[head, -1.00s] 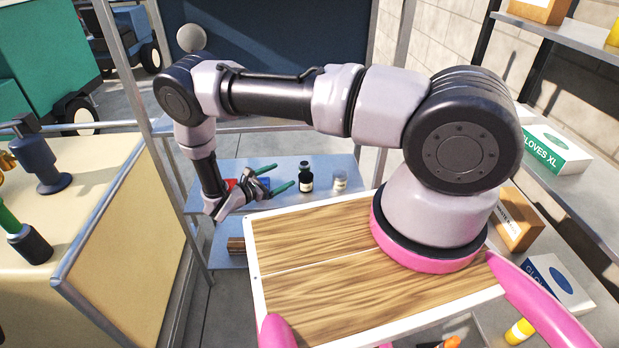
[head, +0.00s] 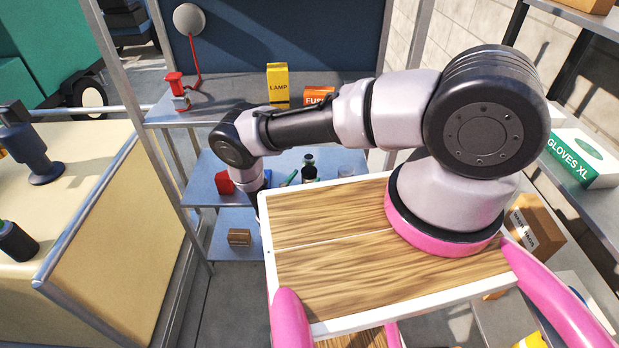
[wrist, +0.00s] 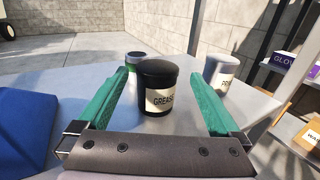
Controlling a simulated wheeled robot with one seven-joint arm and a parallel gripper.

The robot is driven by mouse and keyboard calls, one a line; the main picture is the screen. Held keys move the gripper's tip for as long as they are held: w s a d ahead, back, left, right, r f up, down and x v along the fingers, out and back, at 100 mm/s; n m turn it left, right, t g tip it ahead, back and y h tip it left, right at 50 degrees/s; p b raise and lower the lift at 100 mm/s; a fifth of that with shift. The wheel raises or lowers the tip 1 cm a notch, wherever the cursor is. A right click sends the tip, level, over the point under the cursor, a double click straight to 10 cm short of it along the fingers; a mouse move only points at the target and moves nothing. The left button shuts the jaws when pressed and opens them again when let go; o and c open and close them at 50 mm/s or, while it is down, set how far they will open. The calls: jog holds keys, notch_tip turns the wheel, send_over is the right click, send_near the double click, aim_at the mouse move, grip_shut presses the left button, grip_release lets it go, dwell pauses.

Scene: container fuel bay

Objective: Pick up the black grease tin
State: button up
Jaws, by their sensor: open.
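The black grease tin (wrist: 158,82) stands upright on the grey shelf in the wrist view, its pale label reading GREASE. It also shows in the head view (head: 310,173), small and dark on the middle shelf. My gripper (wrist: 160,76) is open, with its two green fingers on either side of the tin. Gaps show between the tin and both fingers, and the jaws hold nothing. In the head view, my gripper is mostly hidden behind my arm and the wooden top.
A dark-lidded jar (wrist: 136,66) stands behind the tin to the left. A grey labelled can (wrist: 221,72) stands near the right finger. A blue object (wrist: 27,132) is close at left. A red block (head: 224,182) sits on the same shelf; an upper shelf (head: 230,100) overhangs it.

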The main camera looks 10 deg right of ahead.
jog(key=x, duration=0.4)
jog(key=shift+w+d+f, duration=0.1)
jog(key=shift+w+f, duration=0.1)
jog(key=shift+w, duration=0.15)
jog(key=c, duration=1.5)
jog(key=shift+o, duration=0.2)
jog(key=shift+r, duration=0.1)
